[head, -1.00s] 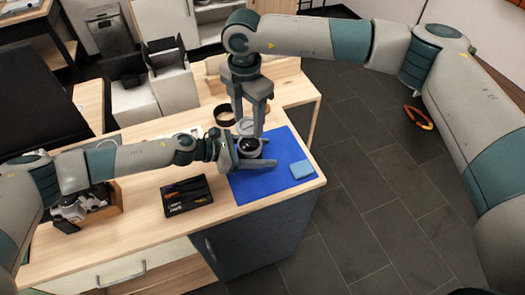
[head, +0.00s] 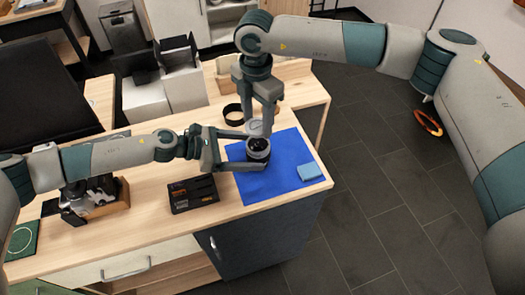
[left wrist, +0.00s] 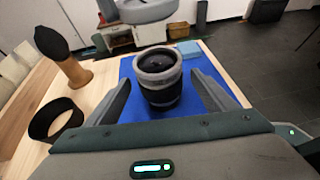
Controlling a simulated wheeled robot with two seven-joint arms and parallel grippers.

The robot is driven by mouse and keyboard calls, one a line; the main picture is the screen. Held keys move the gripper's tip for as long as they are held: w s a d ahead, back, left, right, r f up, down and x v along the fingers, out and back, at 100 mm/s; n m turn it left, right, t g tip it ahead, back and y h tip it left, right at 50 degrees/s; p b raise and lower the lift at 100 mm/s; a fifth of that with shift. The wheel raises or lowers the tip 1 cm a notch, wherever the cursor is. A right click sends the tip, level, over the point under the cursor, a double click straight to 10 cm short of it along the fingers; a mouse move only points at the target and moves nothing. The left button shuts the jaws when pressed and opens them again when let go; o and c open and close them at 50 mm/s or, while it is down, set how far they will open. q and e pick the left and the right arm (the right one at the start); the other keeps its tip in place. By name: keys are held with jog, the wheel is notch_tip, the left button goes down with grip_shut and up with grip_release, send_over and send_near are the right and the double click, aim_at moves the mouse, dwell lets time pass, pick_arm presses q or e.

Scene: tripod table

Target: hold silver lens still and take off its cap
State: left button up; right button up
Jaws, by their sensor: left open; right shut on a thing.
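The silver lens (head: 258,152) stands upright on the blue mat (head: 285,150). In the left wrist view the lens (left wrist: 158,78) shows an uncovered dark top inside a grey rim. My left gripper (head: 254,152) is open, with one finger on each side of the lens; in the left wrist view the fingers (left wrist: 162,88) show gaps to it. My right gripper (head: 261,120) points down above the lens, shut on a grey round cap (head: 256,128). The cap (left wrist: 145,9) is apart from the lens, cut off by the top edge of the left wrist view.
A light-blue cloth (head: 309,172) lies on the mat, right of the lens. A black ring (head: 234,115) lies behind the mat. A black tray (head: 192,194) and a camera (head: 86,193) on a wooden box are to the left. A black-topped wooden object (left wrist: 66,62) stands nearby.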

pick_arm(q)
jog(key=v, duration=0.5)
jog(key=shift+s, duration=0.1)
dwell(0.6)
